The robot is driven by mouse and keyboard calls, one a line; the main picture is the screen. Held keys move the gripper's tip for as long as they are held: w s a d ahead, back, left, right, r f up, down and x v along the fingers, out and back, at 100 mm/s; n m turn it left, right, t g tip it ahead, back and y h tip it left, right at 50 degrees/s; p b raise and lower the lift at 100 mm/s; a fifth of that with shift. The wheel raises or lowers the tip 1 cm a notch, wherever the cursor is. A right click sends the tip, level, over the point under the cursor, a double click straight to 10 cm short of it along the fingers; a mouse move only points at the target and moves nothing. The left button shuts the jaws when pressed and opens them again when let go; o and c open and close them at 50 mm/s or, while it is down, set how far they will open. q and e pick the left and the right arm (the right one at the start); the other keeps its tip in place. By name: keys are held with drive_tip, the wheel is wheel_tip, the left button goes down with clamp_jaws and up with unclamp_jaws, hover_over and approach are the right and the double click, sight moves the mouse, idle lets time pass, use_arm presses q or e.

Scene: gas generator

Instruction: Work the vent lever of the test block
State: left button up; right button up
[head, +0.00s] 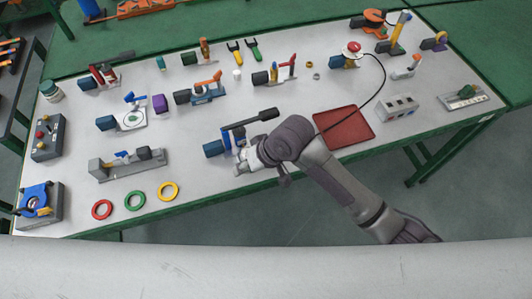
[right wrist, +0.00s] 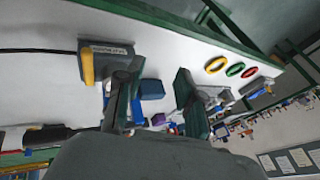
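My right gripper (head: 242,163) is at the front middle of the table in the head view. In the right wrist view its two fingers (right wrist: 156,78) are apart, with nothing held between them. A fixture with a dark lever (head: 252,120) and a blue end block (head: 213,148) is just behind and left of it. The right wrist view shows a grey labelled block with a yellow end (right wrist: 107,62) beside one finger; whether they touch is unclear. The blue block (right wrist: 151,89) shows beyond the fingers. The label is unreadable, so I cannot confirm the test block. My left gripper is out of view.
A red tray (head: 344,128) lies right of my gripper, partly behind my arm. A grey vise-like fixture (head: 130,168) and red, green and yellow rings (head: 135,200) are to the left. Several other fixtures stand farther back. The front table edge is close.

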drive_tip(key=w+d+r+g+h+p, duration=0.1)
drive_tip(key=w+d+r+h, duration=0.15)
drive_tip(key=r, duration=0.25)
drive_tip(key=w+d+r+g+h+p, duration=0.1)
drive_tip(key=w+d+r+h, duration=0.15)
drive_tip(key=r, duration=0.25)
drive_tip(key=shift+h, duration=0.3)
drive_tip(key=f, duration=0.4)
drive_tip(key=f+p, duration=0.1)
drive_tip(key=f, duration=0.4)
drive_tip(key=f+p, duration=0.1)
drive_tip(key=f, duration=0.3)
drive_tip(key=shift+w+a+f, duration=0.25)
clamp_jaws()
